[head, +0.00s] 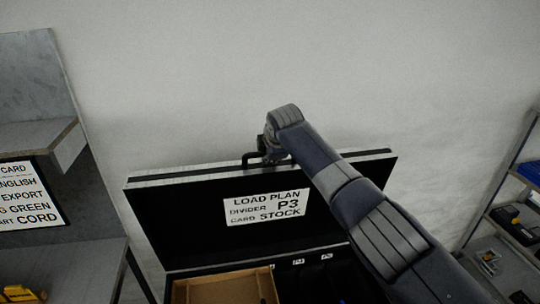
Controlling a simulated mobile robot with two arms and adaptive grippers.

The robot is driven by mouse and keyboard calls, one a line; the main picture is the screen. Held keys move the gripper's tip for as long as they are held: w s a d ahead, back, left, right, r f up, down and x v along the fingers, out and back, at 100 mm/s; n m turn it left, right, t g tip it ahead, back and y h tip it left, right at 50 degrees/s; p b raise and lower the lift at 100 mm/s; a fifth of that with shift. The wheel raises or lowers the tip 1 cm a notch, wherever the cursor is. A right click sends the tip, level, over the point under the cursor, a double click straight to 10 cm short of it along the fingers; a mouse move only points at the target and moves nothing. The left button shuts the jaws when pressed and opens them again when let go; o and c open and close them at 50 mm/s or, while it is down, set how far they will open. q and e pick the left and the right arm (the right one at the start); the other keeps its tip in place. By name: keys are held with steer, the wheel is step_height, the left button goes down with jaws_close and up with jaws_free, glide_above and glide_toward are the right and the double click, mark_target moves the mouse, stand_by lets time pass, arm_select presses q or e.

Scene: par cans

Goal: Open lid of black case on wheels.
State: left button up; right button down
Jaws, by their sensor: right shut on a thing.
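The black case's lid (178,225) stands raised in the head view, its dark inner side facing me and its pale rim along the top. A white label (265,207) on it reads LOAD PLAN, DIVIDER P3, CARD STOCK. My right gripper (264,153) is at the lid's top edge, shut on the black handle (247,159); my arm hides part of the lid's right side. Below the lid, the open case body (310,281) shows at the bottom edge. The case's wheels are out of view. My left gripper is not in view.
A cardboard box or divider (222,287) sits in the case's left part. A grey shelf unit (35,75) with a printed sign (28,195) stands at left. A rack (505,215) with small items is at right. A bare wall rises behind the lid.

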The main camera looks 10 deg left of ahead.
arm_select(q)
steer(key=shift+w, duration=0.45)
arm_select(e)
steer(key=shift+w+a+r, duration=0.15)
steer(key=shift+w+r, duration=0.15)
steer(key=shift+w, duration=0.05)
steer(key=c, duration=1.7)
jaws_free()
steer(key=shift+o, duration=0.6)
steer(key=shift+s, duration=0.25)
steer(key=shift+s+r, duration=0.1)
steer(key=shift+r, duration=0.05)
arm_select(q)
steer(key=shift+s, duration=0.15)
arm_select(e)
steer(key=v, duration=1.1)
steer(key=shift+s+d+r, duration=0.2)
steer(key=shift+r, duration=0.05)
steer(key=shift+f, duration=0.1)
